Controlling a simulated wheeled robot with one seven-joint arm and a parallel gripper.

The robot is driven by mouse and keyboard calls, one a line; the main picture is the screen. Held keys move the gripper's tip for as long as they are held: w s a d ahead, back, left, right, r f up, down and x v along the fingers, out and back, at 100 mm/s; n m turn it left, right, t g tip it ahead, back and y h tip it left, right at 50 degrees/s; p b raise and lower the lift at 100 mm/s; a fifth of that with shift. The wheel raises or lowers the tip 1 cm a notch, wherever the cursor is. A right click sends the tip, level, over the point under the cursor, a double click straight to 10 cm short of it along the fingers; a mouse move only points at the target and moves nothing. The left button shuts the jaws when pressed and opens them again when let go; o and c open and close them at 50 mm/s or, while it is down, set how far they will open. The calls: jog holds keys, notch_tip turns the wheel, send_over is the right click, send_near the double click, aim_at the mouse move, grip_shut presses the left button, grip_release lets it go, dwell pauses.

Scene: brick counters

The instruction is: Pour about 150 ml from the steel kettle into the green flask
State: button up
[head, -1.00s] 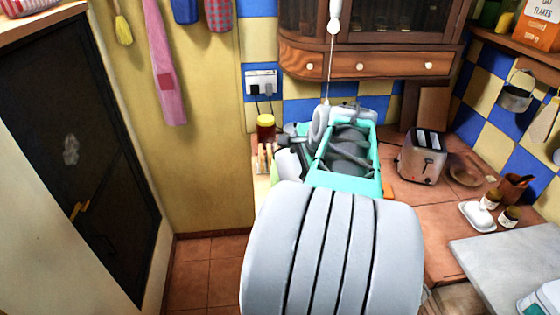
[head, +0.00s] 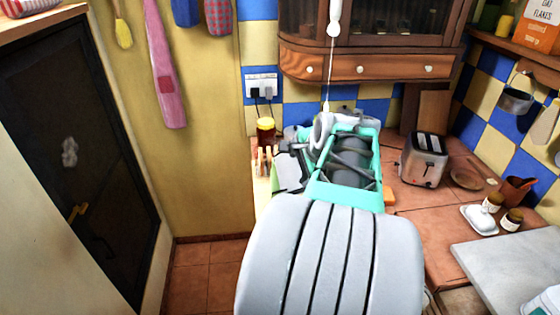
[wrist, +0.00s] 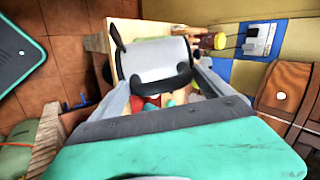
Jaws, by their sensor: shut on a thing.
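My gripper (wrist: 160,84) is shut on the steel kettle (wrist: 155,62), whose pale grey body and black parts show between the fingers in the wrist view. In the head view, the kettle (head: 291,170) shows only in part at the left of my turquoise wrist housing, which hides the rest. I cannot tell its exact tilt or see any liquid. I cannot make out the green flask for sure. A pale green patch beside the kettle in the head view may be the flask or a reflection.
A jar with a yellow lid (head: 265,130) stands behind the kettle near the wall socket (head: 262,86). A toaster (head: 424,159), a butter dish (head: 478,218) and small jars stand to the right. The cupboard (head: 370,65) overhangs the counter's back.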

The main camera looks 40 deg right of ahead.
aim_at(306, 179)
jog(key=shift+r, duration=0.1)
jog(key=f+b, duration=0.1)
jog(key=b, duration=0.1)
jog(key=f+t+b, duration=0.1)
jog(key=b, duration=0.1)
jog(key=shift+s+f, duration=0.15)
jog(key=shift+s, duration=0.25)
jog(key=f+b, duration=0.1)
jog(key=b, duration=0.1)
jog(key=s+f+t+h+b, duration=0.1)
jog(key=b, duration=0.1)
jog(key=shift+a+t, duration=0.25)
jog(key=shift+t, duration=0.05)
jog(key=s+a+f+t+h+b, duration=0.2)
jog(key=s+f+t+b, duration=0.3)
jog(key=b, duration=1.5)
notch_tip(306, 179, down, 4)
jog(key=shift+s+f+t+h+b, duration=0.1)
jog(key=shift+s+t+h+b, duration=0.25)
jog(key=shift+t, duration=0.65)
jog(key=shift+s, duration=0.15)
